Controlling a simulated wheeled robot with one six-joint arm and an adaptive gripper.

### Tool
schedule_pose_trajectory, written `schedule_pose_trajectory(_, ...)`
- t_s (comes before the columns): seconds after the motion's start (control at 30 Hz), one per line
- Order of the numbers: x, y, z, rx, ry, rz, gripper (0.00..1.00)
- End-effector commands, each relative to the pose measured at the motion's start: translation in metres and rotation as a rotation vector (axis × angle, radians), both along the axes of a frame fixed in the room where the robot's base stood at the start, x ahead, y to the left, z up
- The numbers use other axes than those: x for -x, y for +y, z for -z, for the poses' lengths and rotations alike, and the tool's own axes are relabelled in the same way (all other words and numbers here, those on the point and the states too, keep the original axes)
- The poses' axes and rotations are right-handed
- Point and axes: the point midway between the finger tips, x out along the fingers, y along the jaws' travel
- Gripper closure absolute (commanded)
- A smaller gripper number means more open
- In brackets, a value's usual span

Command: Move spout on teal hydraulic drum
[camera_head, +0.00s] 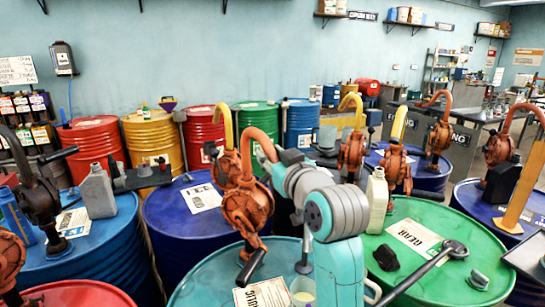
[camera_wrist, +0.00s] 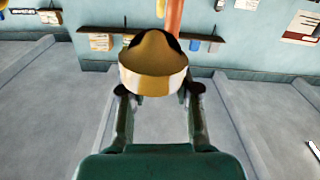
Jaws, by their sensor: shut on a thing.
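The teal drum (camera_head: 205,280) stands at the bottom centre of the head view, partly behind my arm. A rust-orange hand pump (camera_head: 247,207) stands on it, with a curved orange spout (camera_head: 258,138) arching over to the right. My gripper (camera_head: 270,160) is at the spout's outer end, above the drum, and is shut on the spout. In the wrist view a tan-yellow rounded piece (camera_wrist: 152,68) sits between the fingertips of my gripper (camera_wrist: 160,90), and an orange tube (camera_wrist: 174,18) rises behind it. The exact finger contact is hard to see in the head view.
A green drum (camera_head: 440,285) with a label and loose tools stands to the right, a blue drum (camera_head: 185,220) behind left. A cream jug (camera_head: 377,200) is close to my arm. Other pumps with raised spouts crowd around. A clear cup (camera_head: 302,291) is on the teal drum.

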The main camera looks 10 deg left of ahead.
Motion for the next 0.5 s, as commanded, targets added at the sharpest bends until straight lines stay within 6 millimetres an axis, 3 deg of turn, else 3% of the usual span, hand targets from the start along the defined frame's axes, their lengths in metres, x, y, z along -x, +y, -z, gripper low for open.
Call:
schedule_pose_trajectory(0.07,-0.0004,0.0000,-0.0004,-0.001,-0.001,0.000,1.00)
schedule_pose_trajectory(0.1,-0.0004,0.0000,-0.0003,-0.001,0.000,0.000,0.62)
schedule_pose_trajectory(0.17,-0.0004,0.0000,-0.0003,-0.001,-0.001,0.000,0.47)
schedule_pose_trajectory(0.5,0.0007,-0.0006,-0.0001,-0.001,-0.001,-0.001,0.44)
